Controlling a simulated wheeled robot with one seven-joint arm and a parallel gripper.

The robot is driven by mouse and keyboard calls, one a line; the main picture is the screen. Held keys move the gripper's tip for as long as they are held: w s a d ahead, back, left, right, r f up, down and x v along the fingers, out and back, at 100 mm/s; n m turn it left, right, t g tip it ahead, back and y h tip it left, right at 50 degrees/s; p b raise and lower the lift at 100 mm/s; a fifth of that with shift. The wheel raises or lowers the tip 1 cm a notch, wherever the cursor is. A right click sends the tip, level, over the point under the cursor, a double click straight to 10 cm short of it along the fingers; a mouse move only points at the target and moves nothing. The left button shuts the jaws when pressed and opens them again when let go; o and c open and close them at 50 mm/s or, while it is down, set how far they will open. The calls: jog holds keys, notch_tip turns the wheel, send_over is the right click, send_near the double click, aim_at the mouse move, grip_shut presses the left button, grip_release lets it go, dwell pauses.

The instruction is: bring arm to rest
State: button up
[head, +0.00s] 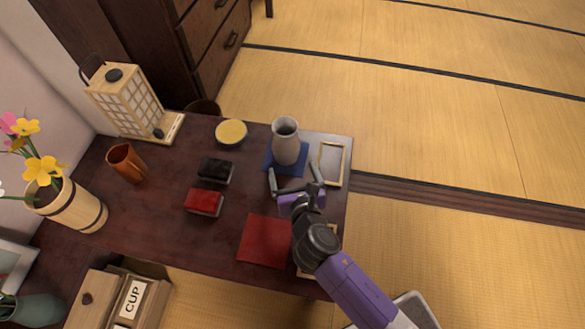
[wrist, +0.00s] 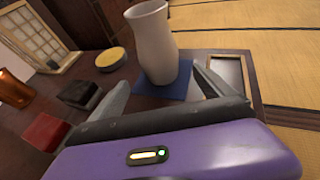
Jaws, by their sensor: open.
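My gripper (head: 297,182) is open and empty above the right part of the dark table (head: 165,215). Its two fingers are spread just on the near side of a grey-white vase (head: 286,143). The vase stands upright on a blue square mat (head: 270,163). In the wrist view the vase (wrist: 156,45) rises beyond my open fingers (wrist: 160,95), and the blue mat (wrist: 178,88) shows under it. I cannot tell if a finger touches the vase, but a gap seems to show.
A framed tray (head: 331,165) lies right of the vase, a red square mat (head: 264,240) left of my arm. Black (head: 215,169) and red (head: 204,202) boxes, a yellow-topped bowl (head: 231,132), an orange cup (head: 127,163), a lantern (head: 125,100) and a flower bucket (head: 70,207) stand further left. Open tatami lies right.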

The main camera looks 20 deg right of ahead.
dwell(0.4)
jog(key=shift+w+a+r+m, duration=0.2)
jog(key=shift+a+m, duration=0.2)
jog(key=shift+m, duration=0.6)
jog(key=s+a+r+m+t+y, duration=0.2)
jog(key=s+a+r+m+y, duration=0.35)
jog(key=m, duration=0.75)
jog(key=s+d+r+m+h, duration=0.1)
jog(key=s+d+r+m, duration=0.25)
jog(key=s+m, duration=0.4)
jog(key=s+d+r+m+h, duration=0.15)
jog(key=s+r+m, duration=0.35)
jog(key=s, duration=0.6)
jog(key=s+d+r+m, duration=0.4)
jog(key=s+r+m, duration=0.15)
jog(key=s, duration=0.35)
notch_tip(320, 180, up, 16)
jog(key=p, duration=1.7)
jog(key=shift+s, duration=0.15)
